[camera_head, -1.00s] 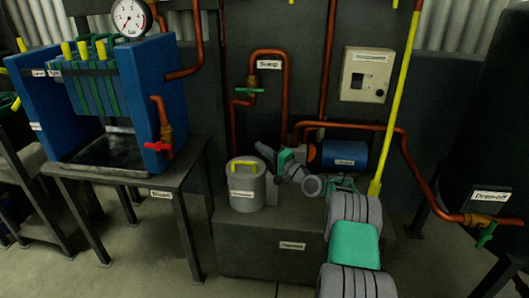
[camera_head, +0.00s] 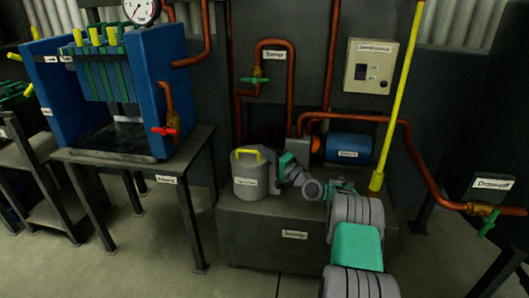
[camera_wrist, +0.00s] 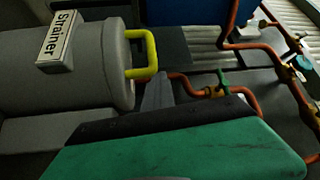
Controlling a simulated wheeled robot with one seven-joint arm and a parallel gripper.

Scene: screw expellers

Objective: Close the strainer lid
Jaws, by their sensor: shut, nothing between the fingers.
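The strainer (camera_head: 249,186) is a grey upright cylinder on a dark plinth; its label (camera_wrist: 59,42) reads in the wrist view. Its round grey lid (camera_head: 241,161) has a yellow handle (camera_head: 247,151). The lid (camera_wrist: 117,64) and handle (camera_wrist: 150,54) also show in the wrist view, where the strainer lies sideways. The lid appears to lie flat on the body; I cannot tell whether a small gap remains. My gripper (camera_head: 283,163) is shut and empty, just right of the strainer's top. In the wrist view a grey finger (camera_wrist: 157,92) shows close to the lid's edge, not gripping the handle.
A blue motor (camera_head: 347,148) and copper pipes (camera_head: 289,80) stand behind my arm. A yellow pole (camera_head: 401,100) rises at the right. The blue press (camera_head: 165,75) on its table (camera_head: 190,160) is at the left. The floor in front of the plinth (camera_head: 255,240) is clear.

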